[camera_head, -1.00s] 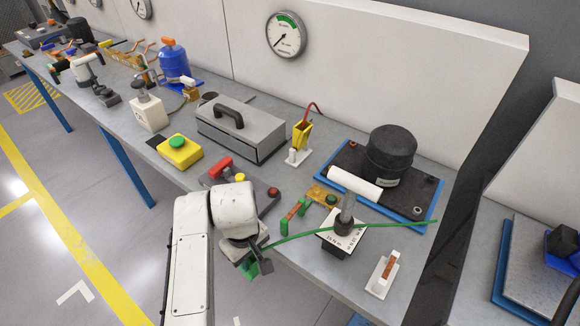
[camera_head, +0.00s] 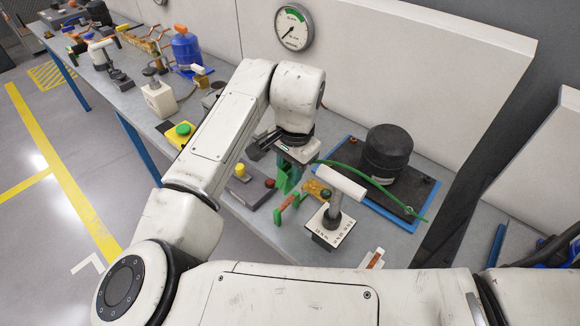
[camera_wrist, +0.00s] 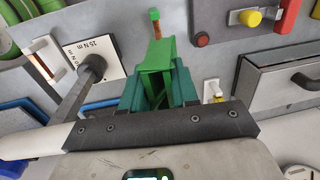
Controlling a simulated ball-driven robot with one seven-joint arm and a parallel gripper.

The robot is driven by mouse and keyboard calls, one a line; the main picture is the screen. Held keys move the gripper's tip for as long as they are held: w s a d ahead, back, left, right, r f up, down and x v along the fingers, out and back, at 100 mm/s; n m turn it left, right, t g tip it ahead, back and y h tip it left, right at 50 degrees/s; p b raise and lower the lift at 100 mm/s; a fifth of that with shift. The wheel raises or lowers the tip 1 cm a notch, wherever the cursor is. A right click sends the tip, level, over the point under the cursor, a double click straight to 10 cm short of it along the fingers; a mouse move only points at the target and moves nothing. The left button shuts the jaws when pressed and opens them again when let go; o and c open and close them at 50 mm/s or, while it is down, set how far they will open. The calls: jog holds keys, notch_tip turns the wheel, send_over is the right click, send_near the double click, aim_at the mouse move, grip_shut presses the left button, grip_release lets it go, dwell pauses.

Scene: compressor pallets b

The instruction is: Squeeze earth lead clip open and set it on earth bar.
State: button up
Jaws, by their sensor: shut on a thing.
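The green earth lead clip (camera_head: 285,180) is in my gripper (camera_head: 289,168), which is shut on it; the clip also shows in the wrist view (camera_wrist: 157,62). A green lead (camera_head: 375,180) runs from the clip side to the right, past the black compressor. The earth bar (camera_head: 290,207) is a copper-coloured bar with green end supports, just below and in front of the clip in the head view. In the wrist view, the bar (camera_wrist: 157,30) shows just beyond the clip's tip and lines up with it. I cannot tell whether they touch.
A torque tool with a white handle (camera_head: 342,184) stands on a marked white plate (camera_head: 322,228), right of the bar. A compressor pallet (camera_head: 405,219) lies behind. A grey block with a yellow knob (camera_head: 240,170) and a toolbox (camera_wrist: 268,85) are nearby. A brass bracket (camera_head: 318,190) is close.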

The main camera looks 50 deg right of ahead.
aim_at(290, 190)
jog(key=shift+a, duration=0.1)
jog(key=shift+f+b, duration=1.6)
jog(key=shift+f, duration=1.65)
jog(key=shift+f+b, duration=0.3)
jog(key=shift+f, duration=0.5)
jog(key=shift+o, duration=0.5)
jog(key=shift+o, duration=0.2)
